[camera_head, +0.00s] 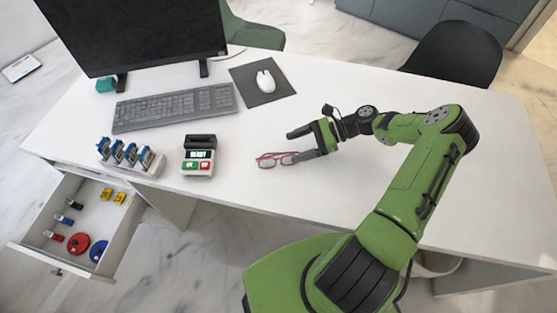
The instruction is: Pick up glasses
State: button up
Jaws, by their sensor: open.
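The glasses (267,160) have a red frame and lie on the white desk, near its front edge and left of my arm. My gripper (293,146) is open, with its fingers pointing left. One finger is above and behind the glasses in the picture. The lower finger overlaps the right end of the glasses and hides part of them. I cannot tell whether it touches them.
A keyboard (174,108), monitor (137,30) and mouse (265,81) are behind. An open drawer (45,221) juts out at lower left. The desk's right side (485,150) is clear.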

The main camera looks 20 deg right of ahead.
aim_at(274, 155)
jog(key=b+x, duration=0.1)
jog(key=x, duration=0.4)
jog(key=shift+s, duration=0.2)
jog(key=c, duration=1.1)
